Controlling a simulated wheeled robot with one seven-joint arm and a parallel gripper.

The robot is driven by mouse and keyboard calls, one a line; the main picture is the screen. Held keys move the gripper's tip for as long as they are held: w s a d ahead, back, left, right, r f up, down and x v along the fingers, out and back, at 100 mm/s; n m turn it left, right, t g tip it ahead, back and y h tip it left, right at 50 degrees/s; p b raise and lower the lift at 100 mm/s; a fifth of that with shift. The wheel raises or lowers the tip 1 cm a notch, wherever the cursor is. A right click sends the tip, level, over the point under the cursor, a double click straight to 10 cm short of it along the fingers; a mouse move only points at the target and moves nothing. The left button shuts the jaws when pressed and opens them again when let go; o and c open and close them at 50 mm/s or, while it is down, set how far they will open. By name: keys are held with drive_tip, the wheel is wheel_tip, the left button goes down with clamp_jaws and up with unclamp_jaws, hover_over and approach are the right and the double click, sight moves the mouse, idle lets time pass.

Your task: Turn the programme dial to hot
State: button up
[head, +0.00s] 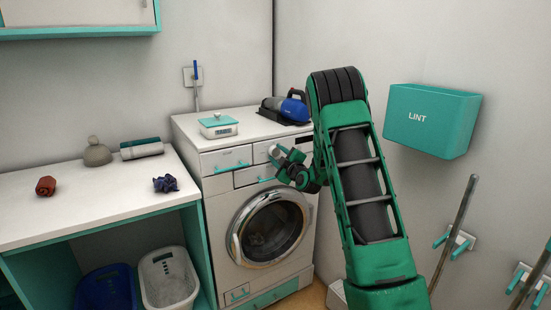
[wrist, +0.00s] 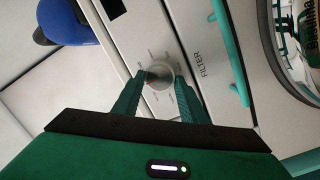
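The programme dial (wrist: 159,74) is a round grey knob on the white front panel of the washing machine (head: 216,222). Small markings too blurred to read ring it, and the word FILTER is printed beside it. In the wrist view my gripper (wrist: 161,76) has its two green fingers apart, one on each side of the dial. Whether the fingers touch the knob I cannot tell. In the head view my gripper (head: 284,160) is at the upper front of the machine, and my arm hides part of the panel.
Teal handles (wrist: 229,52) and the round door (head: 268,232) are close by on the machine front. A blue and black appliance (head: 290,108) and a small white-teal scale (head: 218,125) stand on top. A teal LINT box (head: 431,121) hangs on the right wall.

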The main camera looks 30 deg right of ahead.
drive_tip(key=c, duration=0.3)
drive_tip(key=m+g, duration=0.1)
drive_tip(key=m, duration=0.5)
drive_tip(key=shift+d, duration=0.1)
drive_tip(key=m+y, duration=0.1)
drive_tip(key=m, duration=0.2)
drive_tip(key=shift+m, duration=0.3)
drive_tip(key=m, duration=0.4)
drive_tip(key=shift+d+g+y, duration=0.2)
drive_tip(key=shift+g+y, duration=0.1)
drive_tip(key=shift+y, duration=0.1)
drive_tip(key=m, duration=0.3)
drive_tip(key=m+y, duration=0.1)
drive_tip(key=m, duration=0.1)
drive_tip(key=shift+d+m, duration=0.25)
drive_tip(key=shift+m, duration=0.05)
drive_tip(key=m+y, duration=0.1)
drive_tip(key=m, duration=0.3)
drive_tip(key=shift+d+f+m, duration=0.1)
drive_tip(key=shift+f+m, duration=0.05)
drive_tip(key=shift+m, duration=0.25)
